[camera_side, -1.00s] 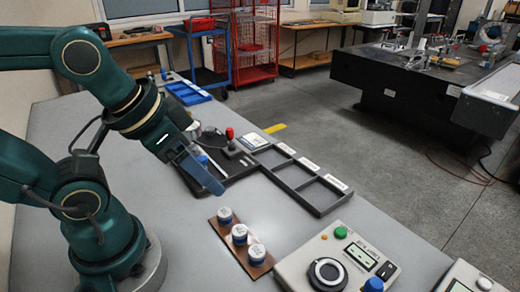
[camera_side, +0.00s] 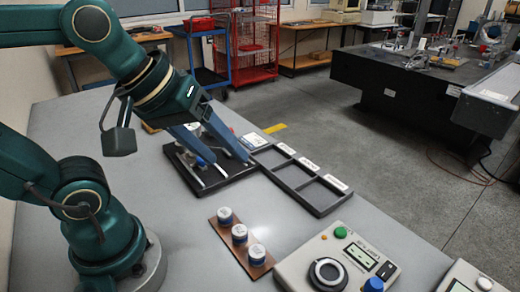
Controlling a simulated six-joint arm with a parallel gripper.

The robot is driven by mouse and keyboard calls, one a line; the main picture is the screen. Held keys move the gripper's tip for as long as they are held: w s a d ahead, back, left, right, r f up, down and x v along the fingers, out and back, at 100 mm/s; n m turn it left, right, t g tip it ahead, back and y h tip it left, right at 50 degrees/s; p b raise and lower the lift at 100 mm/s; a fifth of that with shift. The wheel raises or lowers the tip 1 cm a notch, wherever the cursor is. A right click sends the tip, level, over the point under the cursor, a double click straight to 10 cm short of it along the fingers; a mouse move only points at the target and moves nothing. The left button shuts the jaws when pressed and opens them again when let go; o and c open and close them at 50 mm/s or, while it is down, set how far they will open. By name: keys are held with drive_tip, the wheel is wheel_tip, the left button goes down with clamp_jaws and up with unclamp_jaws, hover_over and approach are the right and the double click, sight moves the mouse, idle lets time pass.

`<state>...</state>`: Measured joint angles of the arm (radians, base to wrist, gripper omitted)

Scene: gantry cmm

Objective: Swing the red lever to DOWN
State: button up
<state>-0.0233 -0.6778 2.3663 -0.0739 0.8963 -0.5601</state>
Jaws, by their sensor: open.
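A dark base plate (camera_side: 203,190) lies on the grey table, and small fixtures on it show between my gripper's fingers. The red lever is not visible now; my gripper covers the spot on the plate where its red knob stood in the earlier view. My gripper (camera_side: 234,166) is open, its two blue-grey fingers spread and pointing down to the right over the plate. I cannot tell whether a finger touches the lever. A bluish part (camera_side: 198,161) shows between the fingers.
A dark compartment tray (camera_side: 318,209) with white labels lies right of the plate. A brown rack (camera_side: 222,231) with three white-topped, dark-sided cylinders stands in front. A control box (camera_side: 340,262) with a dial and green button is at front right. The table's left middle is clear.

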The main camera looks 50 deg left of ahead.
drive_tip(key=w+a+r+n, duration=0.1)
drive_tip(key=w+a+n, duration=1.25)
drive_tip(key=n, duration=0.65)
drive_tip(key=shift+w+a+f+n+g, duration=0.4)
drive_tip(key=shift+a+f+n, duration=0.95)
drive_tip(key=shift+a+f, duration=0.95)
drive_tip(key=shift+w+a+f+n+g, duration=0.2)
drive_tip(key=shift+w+a+f+n, duration=0.3)
drive_tip(key=shift+a+f+n, duration=1.35)
drive_tip(key=shift+w+a+f+n+g, duration=0.4)
drive_tip(key=shift+a+f+n, duration=0.4)
drive_tip(key=shift+a+f, duration=2)
drive_tip(key=shift+d+f, duration=0.45)
clamp_jaws()
